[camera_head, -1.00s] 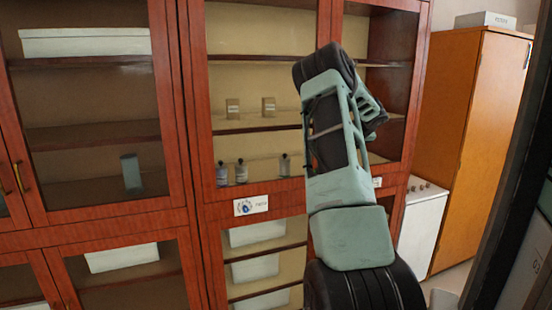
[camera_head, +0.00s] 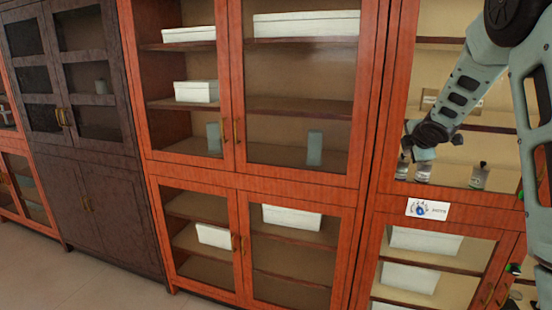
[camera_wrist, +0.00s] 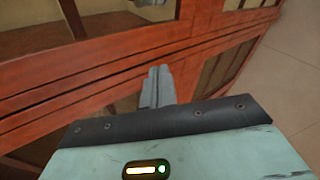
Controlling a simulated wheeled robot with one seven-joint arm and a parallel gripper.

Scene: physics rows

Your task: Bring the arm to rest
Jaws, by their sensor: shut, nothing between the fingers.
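My arm comes in at the upper right of the head view and bends down and to the left in front of a wooden glass-fronted cabinet (camera_head: 300,182). Its dark wrist end is beside the small bottles in the picture; the fingers are too small there to make out. In the wrist view my gripper (camera_wrist: 160,72) shows as two grey fingers pressed together, with nothing between them. Behind them are the cabinet's reddish wooden frame and glass. I cannot tell how far the fingers are from it.
Small bottles (camera_head: 479,175) stand on a shelf behind my arm. White boxes (camera_head: 306,24) sit on other shelves. A dark cabinet (camera_head: 90,180) stands further left. Bare floor (camera_head: 112,283) shows at the lower left and at the wrist view's right (camera_wrist: 290,60).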

